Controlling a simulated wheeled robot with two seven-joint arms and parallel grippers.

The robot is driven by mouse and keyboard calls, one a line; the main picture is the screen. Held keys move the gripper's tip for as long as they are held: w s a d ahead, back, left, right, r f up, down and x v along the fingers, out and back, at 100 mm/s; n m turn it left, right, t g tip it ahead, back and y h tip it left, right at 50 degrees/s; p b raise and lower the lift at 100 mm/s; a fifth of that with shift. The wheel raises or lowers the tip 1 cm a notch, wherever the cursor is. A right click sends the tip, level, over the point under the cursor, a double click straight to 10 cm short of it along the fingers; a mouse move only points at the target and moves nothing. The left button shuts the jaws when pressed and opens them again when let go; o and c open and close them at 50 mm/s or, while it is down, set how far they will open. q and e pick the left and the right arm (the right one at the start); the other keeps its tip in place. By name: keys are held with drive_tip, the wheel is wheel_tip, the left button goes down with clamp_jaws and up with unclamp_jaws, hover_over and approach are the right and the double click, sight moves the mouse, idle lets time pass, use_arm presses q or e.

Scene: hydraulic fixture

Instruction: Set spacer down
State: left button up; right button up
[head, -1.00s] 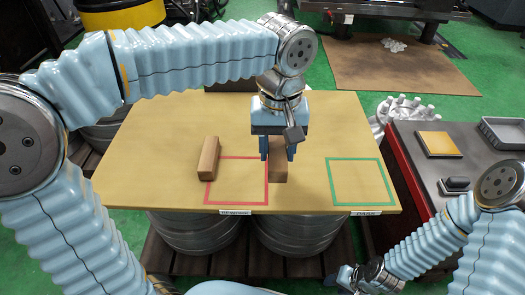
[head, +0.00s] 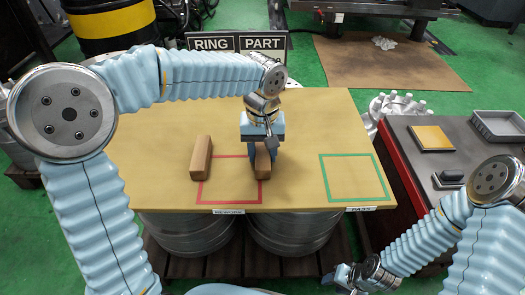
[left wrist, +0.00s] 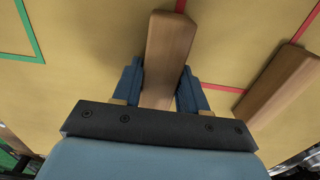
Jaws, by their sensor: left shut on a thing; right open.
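My left gripper (head: 262,158) is shut on a brown wooden block, the spacer (head: 263,168), at the right edge of the red square outline (head: 230,203). In the left wrist view the spacer (left wrist: 168,60) sits between both blue fingers (left wrist: 160,92), its far end by a red line. I cannot tell whether it touches the table. A second similar block (head: 201,158) lies at the left edge of the red square. The green square outline (head: 353,199) on the right is empty. My right gripper (head: 342,277) is open, low at the front right, away from the table top.
The yellow-brown table (head: 310,125) stands on metal drums and is clear between the squares and behind them. A sign (head: 238,43) stands behind it. A grey bench (head: 425,150) on the right holds a yellow pad (head: 432,138) and a grey tray (head: 499,126).

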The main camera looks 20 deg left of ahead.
sight(262, 151)
use_arm(q)
drive_tip(key=shift+f, duration=0.1)
drive_tip(key=shift+f, duration=0.15)
drive_tip(key=o, duration=1.1)
drive_tip(key=shift+r, duration=0.35)
wheel_tip(262, 151, up, 12)
drive_tip(key=shift+f+p, duration=0.1)
drive_tip(key=shift+p, duration=1)
